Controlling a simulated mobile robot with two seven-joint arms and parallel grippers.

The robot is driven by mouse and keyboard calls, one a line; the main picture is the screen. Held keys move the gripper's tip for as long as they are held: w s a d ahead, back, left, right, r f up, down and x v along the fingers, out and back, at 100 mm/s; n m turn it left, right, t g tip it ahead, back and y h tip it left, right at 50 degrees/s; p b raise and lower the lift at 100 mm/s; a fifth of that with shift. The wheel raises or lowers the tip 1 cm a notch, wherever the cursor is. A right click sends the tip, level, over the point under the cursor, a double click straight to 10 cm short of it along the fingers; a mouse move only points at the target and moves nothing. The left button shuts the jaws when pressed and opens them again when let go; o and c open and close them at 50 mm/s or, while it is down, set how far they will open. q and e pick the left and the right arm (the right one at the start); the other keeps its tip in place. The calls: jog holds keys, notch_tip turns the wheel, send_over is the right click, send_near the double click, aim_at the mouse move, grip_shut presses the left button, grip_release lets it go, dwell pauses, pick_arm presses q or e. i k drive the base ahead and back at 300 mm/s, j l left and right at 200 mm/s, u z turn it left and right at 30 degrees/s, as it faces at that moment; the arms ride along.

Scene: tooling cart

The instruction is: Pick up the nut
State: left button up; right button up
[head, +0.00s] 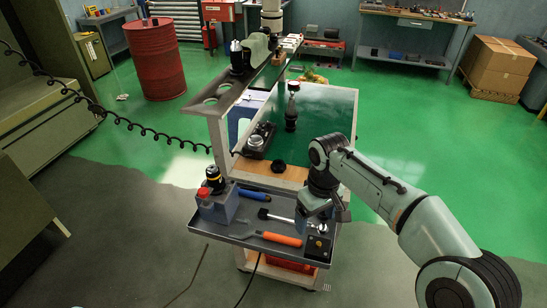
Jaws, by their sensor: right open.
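My right gripper (322,221) is over the right part of the cart's front tray (230,237), pointing down. It is open, and I see nothing held in it. A small shiny round piece shows just below its fingers; it is too small to tell whether it is the nut. A black, ridged round piece (278,166) lies on the wooden edge of the cart's middle shelf and could also be a nut; I cannot tell. My left gripper is not in view.
The tray also holds an orange-handled tool (282,239), a blue-handled tool (254,195), a blue-grey block (217,205) and a small black box (318,246). A tool holder (291,110) stands upright on the middle shelf. A red barrel (155,60) stands behind left.

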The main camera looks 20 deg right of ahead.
aim_at(281, 169)
jog(key=i, duration=1.15)
